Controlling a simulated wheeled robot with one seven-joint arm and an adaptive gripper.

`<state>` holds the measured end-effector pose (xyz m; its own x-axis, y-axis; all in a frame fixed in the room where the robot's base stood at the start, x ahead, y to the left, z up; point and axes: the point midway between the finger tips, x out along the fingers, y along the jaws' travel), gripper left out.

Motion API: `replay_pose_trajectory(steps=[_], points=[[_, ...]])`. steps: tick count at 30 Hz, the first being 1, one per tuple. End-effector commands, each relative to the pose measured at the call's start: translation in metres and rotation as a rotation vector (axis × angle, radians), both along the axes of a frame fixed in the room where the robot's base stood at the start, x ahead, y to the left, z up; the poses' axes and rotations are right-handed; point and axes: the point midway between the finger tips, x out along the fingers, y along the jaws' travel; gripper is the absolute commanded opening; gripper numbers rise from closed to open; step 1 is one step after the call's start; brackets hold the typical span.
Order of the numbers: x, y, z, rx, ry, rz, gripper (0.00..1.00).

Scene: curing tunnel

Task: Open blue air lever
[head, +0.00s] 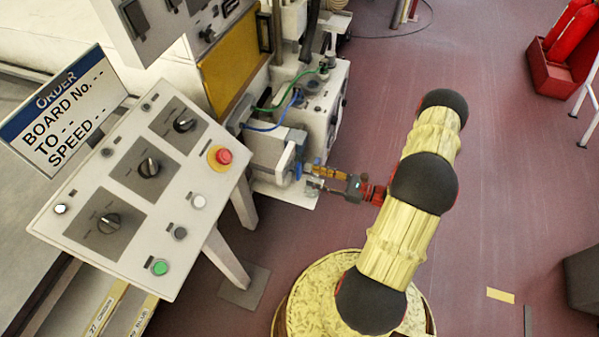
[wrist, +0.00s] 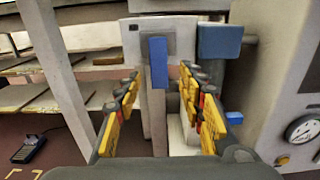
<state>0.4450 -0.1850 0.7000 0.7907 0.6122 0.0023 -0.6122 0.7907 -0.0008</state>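The blue air lever (wrist: 158,63) hangs upright on a grey mount in the wrist view, near the centre. In the head view a small blue part (head: 298,170), which looks like the same lever, sits on the machine's side just ahead of my fingertips. My gripper (wrist: 161,76) is open, with one yellow-and-black finger on each side of the lever's line. I see no finger touching it, and cannot tell how deep it lies between the tips. My gripper also shows in the head view (head: 314,178), reaching left toward the machine.
A control panel (head: 190,215) with knobs and a red stop button (head: 224,156) stands left of my gripper. A blue box (wrist: 220,41) and a cabinet with a gauge (wrist: 303,130) are at right in the wrist view. The floor (head: 480,190) right of my arm is open.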

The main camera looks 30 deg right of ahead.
Motion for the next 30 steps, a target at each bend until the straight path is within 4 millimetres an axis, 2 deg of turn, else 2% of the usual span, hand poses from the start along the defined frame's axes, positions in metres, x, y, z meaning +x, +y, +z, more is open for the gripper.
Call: replay_pose_trajectory(steps=[6,13,25,30], points=[[0.025,0.023,-0.002,0.000,0.001,0.007,0.39],[0.047,0.038,-0.001,-0.001,0.001,0.005,0.39],[0.053,0.043,0.000,0.000,0.002,0.003,0.39],[0.053,0.043,0.000,0.000,0.002,0.004,0.31]])
